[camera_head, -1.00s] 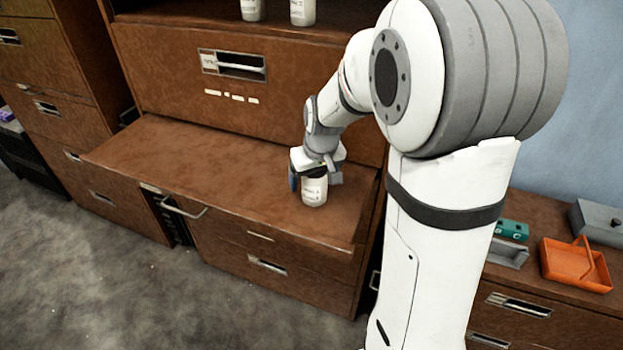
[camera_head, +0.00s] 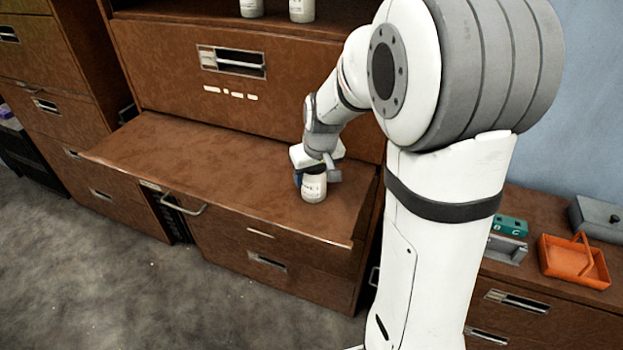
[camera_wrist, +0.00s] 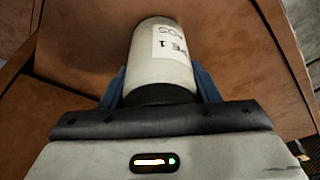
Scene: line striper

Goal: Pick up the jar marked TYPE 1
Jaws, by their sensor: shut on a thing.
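The jar (camera_head: 313,188) is white with a label and stands upright on the brown pull-out surface of the cabinet, near its right end. In the wrist view the jar (camera_wrist: 160,62) has a label with black print ending in "PE 1", and a dark band near the gripper. My gripper (camera_head: 315,172) is over the jar from above. Its blue fingers (camera_wrist: 162,85) are shut on the jar's two sides. I cannot tell whether the jar's base is clear of the surface.
Two more white jars (camera_head: 301,10) stand on the shelf above. The pull-out surface (camera_head: 200,165) is bare to the left. At right, an orange basket (camera_head: 573,262), a green box (camera_head: 511,226) and a grey box (camera_head: 600,220) sit on a lower cabinet.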

